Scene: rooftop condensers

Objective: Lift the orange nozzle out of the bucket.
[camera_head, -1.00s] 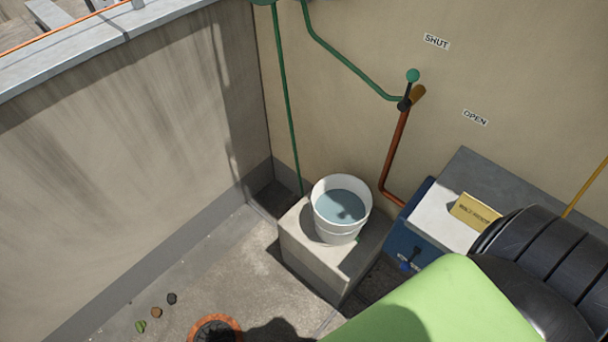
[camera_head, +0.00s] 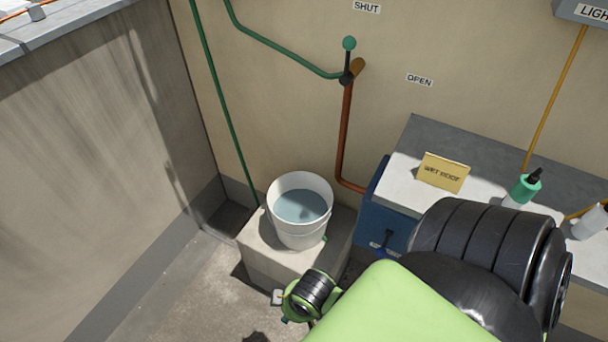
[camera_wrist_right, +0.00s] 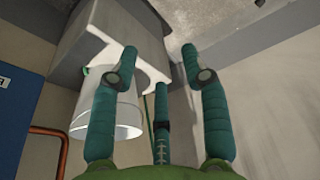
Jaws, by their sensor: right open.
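The white bucket (camera_head: 300,218) stands upright on a pale concrete block (camera_head: 262,245), with bluish water inside. I cannot make out the orange nozzle in either view. My right arm comes in from the lower right in the head view, and its wrist is in front of the block, below the bucket. In the right wrist view, my right gripper (camera_wrist_right: 158,68) has its teal fingers spread and nothing between them. The bucket (camera_wrist_right: 128,108) appears there upside down, partly behind the left finger. My left gripper is not in view.
A blue cabinet (camera_head: 378,222) and a counter (camera_head: 405,183) with a yellow sign (camera_head: 443,172) and a green-topped bottle (camera_head: 524,187) stand right of the bucket. A red-brown pipe (camera_head: 344,135) with a lever valve is on the wall behind. Bare floor lies left of the block.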

